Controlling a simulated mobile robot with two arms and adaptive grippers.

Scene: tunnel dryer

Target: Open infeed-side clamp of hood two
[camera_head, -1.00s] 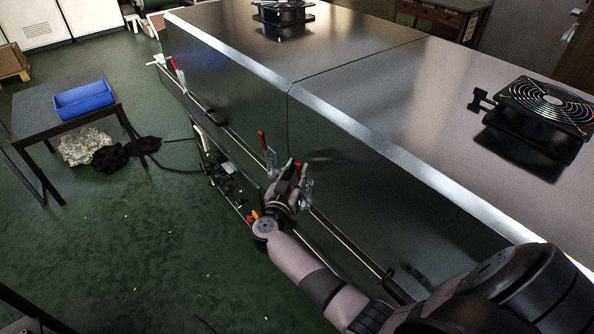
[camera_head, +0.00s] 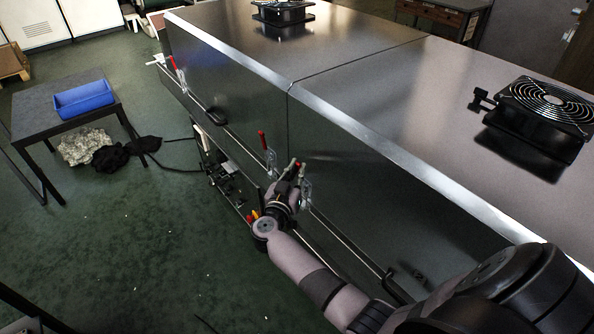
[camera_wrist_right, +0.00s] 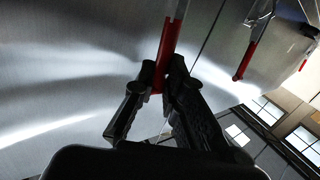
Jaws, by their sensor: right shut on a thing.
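My right gripper (camera_head: 292,170) is beside the long metal hood, just on the near side of the seam between two hood sections. In the right wrist view its fingers (camera_wrist_right: 165,84) are closed around the lower part of a red clamp handle (camera_wrist_right: 171,40). That clamp's metal bracket (camera_head: 306,190) shows beside the gripper in the head view; most of its handle is hidden by the fingers. A second clamp with a red handle (camera_head: 262,139) stands upright just across the seam. It also shows in the right wrist view (camera_wrist_right: 246,60), apart from my fingers. My left gripper is not in view.
The near hood section (camera_head: 430,105) carries a black fan (camera_head: 545,102). A rail (camera_head: 345,247) runs along the hood's lower side. Further along stands another red-handled clamp (camera_head: 173,63).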

